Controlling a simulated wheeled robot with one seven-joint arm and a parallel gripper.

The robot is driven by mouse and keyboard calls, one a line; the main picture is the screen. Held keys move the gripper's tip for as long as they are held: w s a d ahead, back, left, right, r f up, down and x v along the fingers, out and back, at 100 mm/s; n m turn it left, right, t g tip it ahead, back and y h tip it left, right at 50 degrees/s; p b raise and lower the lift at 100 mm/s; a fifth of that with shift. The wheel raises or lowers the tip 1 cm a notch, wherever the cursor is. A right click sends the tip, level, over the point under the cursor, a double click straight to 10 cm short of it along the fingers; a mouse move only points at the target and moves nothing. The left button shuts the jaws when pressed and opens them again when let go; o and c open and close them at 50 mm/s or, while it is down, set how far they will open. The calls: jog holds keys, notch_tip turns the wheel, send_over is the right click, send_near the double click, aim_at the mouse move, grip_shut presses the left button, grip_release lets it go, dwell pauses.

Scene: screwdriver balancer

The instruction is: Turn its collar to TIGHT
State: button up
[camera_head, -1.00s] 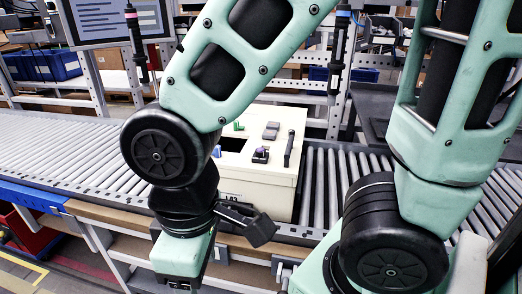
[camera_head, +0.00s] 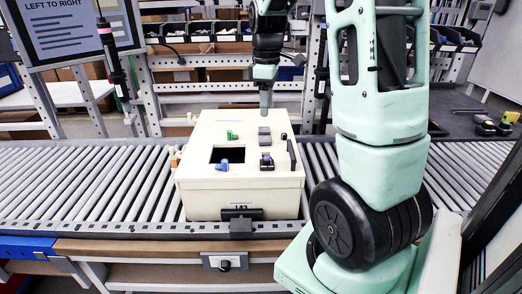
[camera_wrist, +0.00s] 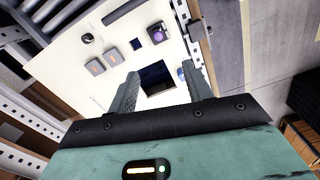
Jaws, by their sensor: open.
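Any TIGHT marking on a collar is too small to read. My gripper (camera_head: 265,100) points down above the rear of the cream box, well right of the pink-ringed screwdriver. In the wrist view my gripper (camera_wrist: 160,70) is open, with nothing between its fingers. No screwdriver can be made out there.
The cream box (camera_head: 240,204) sits on the roller conveyor (camera_head: 90,180). Its top has a dark square opening and small parts, including a green piece (camera_head: 232,135) and a blue piece (camera_head: 222,164). A sign board (camera_head: 85,30) stands upper left, a metal frame behind.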

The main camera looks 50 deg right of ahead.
aim_at(267, 156)
jog(key=f+p, duration=0.2)
jog(key=f, duration=1.5)
jog(key=shift+d+f, duration=0.15)
jog(key=shift+d, duration=0.05)
jog(key=c, duration=1)
